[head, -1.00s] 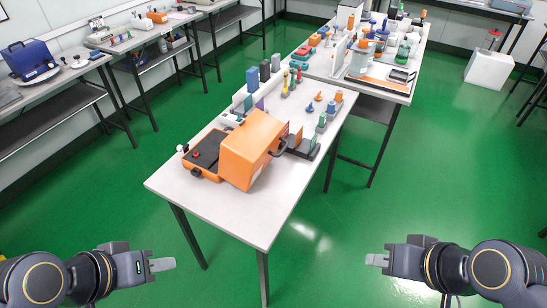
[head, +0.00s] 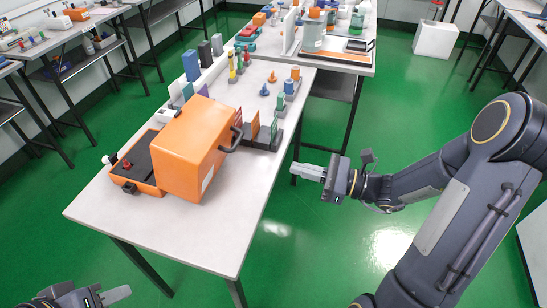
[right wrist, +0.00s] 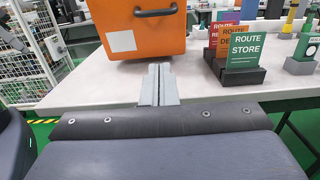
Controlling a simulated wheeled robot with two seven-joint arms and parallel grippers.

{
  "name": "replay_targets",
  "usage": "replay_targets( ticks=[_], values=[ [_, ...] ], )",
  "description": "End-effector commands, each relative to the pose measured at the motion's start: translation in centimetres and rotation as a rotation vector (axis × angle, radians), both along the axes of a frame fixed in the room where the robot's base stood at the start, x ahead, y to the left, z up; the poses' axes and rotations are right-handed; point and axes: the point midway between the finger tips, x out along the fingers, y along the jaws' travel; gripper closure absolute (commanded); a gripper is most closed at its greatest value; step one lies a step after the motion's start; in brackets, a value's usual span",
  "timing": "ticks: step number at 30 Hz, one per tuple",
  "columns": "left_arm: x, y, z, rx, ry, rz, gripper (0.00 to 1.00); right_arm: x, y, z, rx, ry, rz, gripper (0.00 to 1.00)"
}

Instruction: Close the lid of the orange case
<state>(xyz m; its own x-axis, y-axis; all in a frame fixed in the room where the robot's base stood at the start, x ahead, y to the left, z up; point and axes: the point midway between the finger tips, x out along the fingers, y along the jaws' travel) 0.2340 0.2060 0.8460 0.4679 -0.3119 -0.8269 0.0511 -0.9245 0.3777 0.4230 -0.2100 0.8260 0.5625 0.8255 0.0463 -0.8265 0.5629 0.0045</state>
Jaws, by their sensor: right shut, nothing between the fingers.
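The orange case stands on the white table. Its dark-topped base (head: 140,160) shows at the left, and its large orange lid (head: 185,150) stands raised on the right side of the base. A dark handle (head: 232,138) is on the lid's right face; it also shows in the right wrist view (right wrist: 155,13). My right gripper (head: 308,171) is shut and empty, right of the table edge, apart from the lid. In the right wrist view its fingers (right wrist: 160,84) point toward the lid's lower edge. My left gripper (head: 117,294) is low at the left, away from the case; its jaw opening is unclear.
Route signs in dark holders (head: 262,130) stand right behind the lid, close to the handle. Several small coloured pieces and grey blocks stand farther back. The table's front part (head: 190,235) is clear. A second table (head: 345,65) with more items adjoins at the back.

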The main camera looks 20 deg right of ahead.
Motion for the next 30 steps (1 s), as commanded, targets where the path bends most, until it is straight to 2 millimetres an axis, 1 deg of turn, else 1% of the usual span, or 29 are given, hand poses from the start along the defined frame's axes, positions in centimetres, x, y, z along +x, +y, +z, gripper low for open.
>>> replay_targets(
  ticks=[5, 9, 14, 15, 18, 21, 30],
  values=[
    [0.0, 0.0, -0.2, 0.000, 0.000, 0.000, 0.64, 1.6, 2.8, 0.2, -0.001, -0.003, 0.010, 1.00],
    [0.0, 0.0, -0.4, 0.000, 0.000, 0.000, 0.64, 3.3, 5.4, 0.3, -0.001, -0.002, 0.011, 1.00],
    [0.0, 0.0, -0.6, 0.000, 0.000, 0.000, 0.64, 5.1, 8.1, 0.5, -0.002, -0.003, 0.010, 1.00],
    [0.0, 0.0, -0.3, 0.000, 0.000, 0.000, 0.64, 5.4, 8.4, 1.2, -0.004, -0.005, 0.009, 1.00],
    [0.0, 0.0, -0.2, 0.000, 0.000, 0.000, 0.64, 5.9, 9.2, 2.4, -0.004, -0.005, 0.008, 1.00],
    [0.0, 0.0, -0.1, 0.000, 0.000, 0.000, 0.64, 6.3, 9.7, 3.0, -0.004, -0.005, 0.006, 1.00],
    [0.0, 0.0, -0.1, 0.000, 0.000, 0.000, 0.64, 6.6, 10.1, 3.5, -0.005, -0.002, 0.005, 1.00]
  ],
)
